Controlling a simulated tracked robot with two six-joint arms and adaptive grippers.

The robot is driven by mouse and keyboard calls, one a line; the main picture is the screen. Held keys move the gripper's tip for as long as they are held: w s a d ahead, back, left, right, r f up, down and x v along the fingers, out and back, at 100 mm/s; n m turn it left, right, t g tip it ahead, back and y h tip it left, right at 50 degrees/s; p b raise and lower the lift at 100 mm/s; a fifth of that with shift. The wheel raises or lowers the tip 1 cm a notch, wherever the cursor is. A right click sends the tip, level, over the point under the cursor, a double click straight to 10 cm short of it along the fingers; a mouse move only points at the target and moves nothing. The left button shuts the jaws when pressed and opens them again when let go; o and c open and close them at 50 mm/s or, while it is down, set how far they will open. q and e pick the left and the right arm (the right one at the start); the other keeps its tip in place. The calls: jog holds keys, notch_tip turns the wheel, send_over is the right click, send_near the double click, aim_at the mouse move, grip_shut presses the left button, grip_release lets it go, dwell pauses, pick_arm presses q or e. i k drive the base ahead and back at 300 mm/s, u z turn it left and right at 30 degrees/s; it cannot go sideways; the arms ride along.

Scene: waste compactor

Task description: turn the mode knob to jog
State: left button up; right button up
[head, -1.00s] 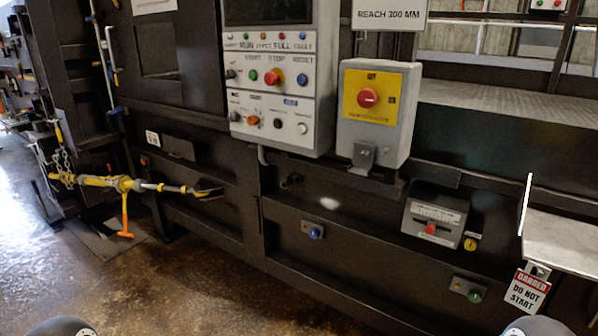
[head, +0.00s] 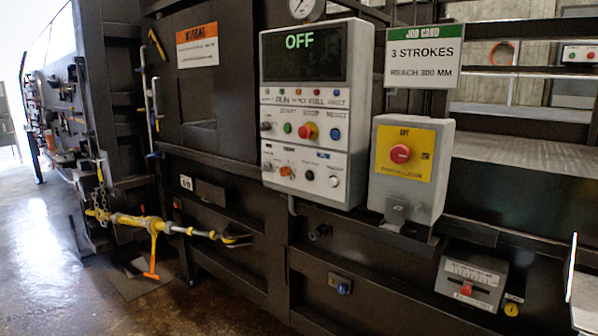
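The control panel (head: 347,100) is a light grey box on the dark machine, with a dark display reading OFF in green. Neither gripper is in view.
A grey box with a red switch (head: 401,154) on yellow stands right of the panel. A job card (head: 423,57) reads 3 STROKES, REACH 300 MM. A yellow ratchet bar (head: 160,226) sticks out at the left. A grey unit (head: 469,279) sits low right. The floor (head: 60,260) front left looks clear.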

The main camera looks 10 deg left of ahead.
aim_at(265, 167)
jog(key=z, duration=0.25)
jog(key=i, duration=0.15)
jog(key=u, duration=2.25)
jog(key=i, duration=1.55)
jog(key=z, duration=2.05)
